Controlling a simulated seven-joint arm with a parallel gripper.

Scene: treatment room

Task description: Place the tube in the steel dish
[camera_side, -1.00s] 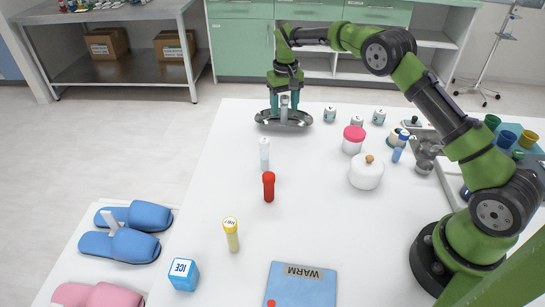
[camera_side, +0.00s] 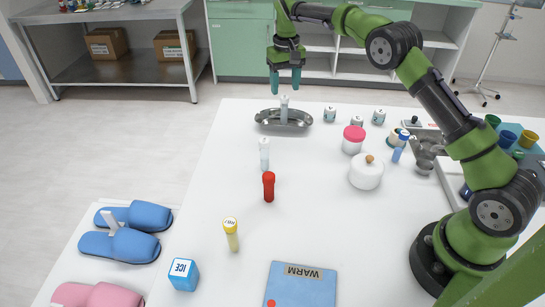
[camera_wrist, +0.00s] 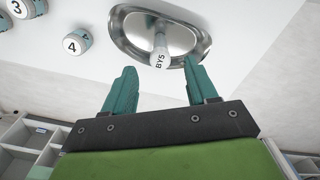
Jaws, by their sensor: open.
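The steel dish (camera_side: 267,119) lies at the far end of the white table. A tube with a white cap (camera_side: 284,108) stands in the dish. In the wrist view the tube (camera_wrist: 159,55) shows the label BY5 on its cap, and the dish (camera_wrist: 124,26) surrounds its base. My gripper (camera_side: 285,92) is open and empty, above the tube and apart from it. In the wrist view its teal fingertips (camera_wrist: 159,66) are spread on either side, with the tube between and beyond them.
Other tubes stand on the table: a white-capped one (camera_side: 264,154), a red one (camera_side: 268,187) and a yellow-capped one (camera_side: 231,235). Small numbered jars (camera_side: 330,115) stand right of the dish. A pink-lidded jar (camera_side: 353,139) and a white lidded pot (camera_side: 366,172) stand nearer my base.

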